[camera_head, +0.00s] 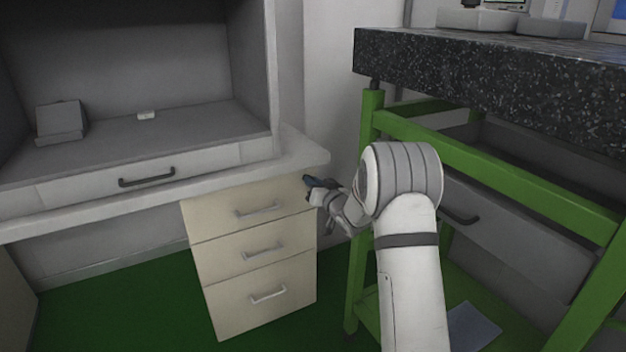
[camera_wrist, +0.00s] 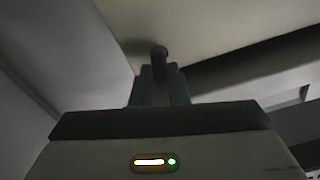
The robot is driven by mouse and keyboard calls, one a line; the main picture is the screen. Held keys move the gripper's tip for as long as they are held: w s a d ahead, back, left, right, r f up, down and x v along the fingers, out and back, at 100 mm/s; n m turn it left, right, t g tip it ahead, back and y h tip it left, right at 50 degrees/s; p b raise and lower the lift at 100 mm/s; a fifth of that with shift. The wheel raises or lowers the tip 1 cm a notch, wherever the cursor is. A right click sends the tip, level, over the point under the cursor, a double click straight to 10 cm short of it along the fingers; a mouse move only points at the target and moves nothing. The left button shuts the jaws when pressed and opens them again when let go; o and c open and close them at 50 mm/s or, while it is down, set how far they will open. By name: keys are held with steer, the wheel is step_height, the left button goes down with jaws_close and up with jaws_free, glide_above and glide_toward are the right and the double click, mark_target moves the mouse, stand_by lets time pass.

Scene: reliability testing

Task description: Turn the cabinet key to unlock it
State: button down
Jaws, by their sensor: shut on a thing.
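The cream cabinet (camera_head: 222,272) with three drawers stands under the left bench. My gripper (camera_head: 308,182) is at the upper right of its front, by the top drawer (camera_head: 225,215). In the wrist view, my gripper (camera_wrist: 160,72) is shut on a small dark round-ended piece, the key (camera_wrist: 159,54), against the pale cabinet face (camera_wrist: 200,30). The key is hidden in the head view. Its lock and how far it is turned cannot be made out. All three drawers look closed.
The white bench (camera_head: 310,150) overhangs the cabinet just above my gripper. A green-framed table (camera_head: 368,160) with a dark speckled top (camera_head: 480,70) stands close on the right, beside my arm. Green floor (camera_head: 120,300) is open left of the cabinet.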

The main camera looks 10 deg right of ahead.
steer(key=shift+w+d+f+m+p, duration=0.1)
steer(key=shift+m+p, duration=1.2)
steer(key=shift+m, duration=1.15)
steer(key=shift+s+d+f+m+p, duration=0.15)
steer(key=shift+m+p, duration=1.2)
steer(key=shift+m, duration=1.05)
steer(key=shift+w+f+m+p, duration=0.15)
steer(key=shift+m+p, duration=1.15)
steer(key=shift+m, duration=1.15)
steer(key=c, duration=1.4)
jaws_free()
steer(key=p+v, duration=0.1)
steer(key=v, duration=0.7)
steer(key=shift+p, duration=0.3)
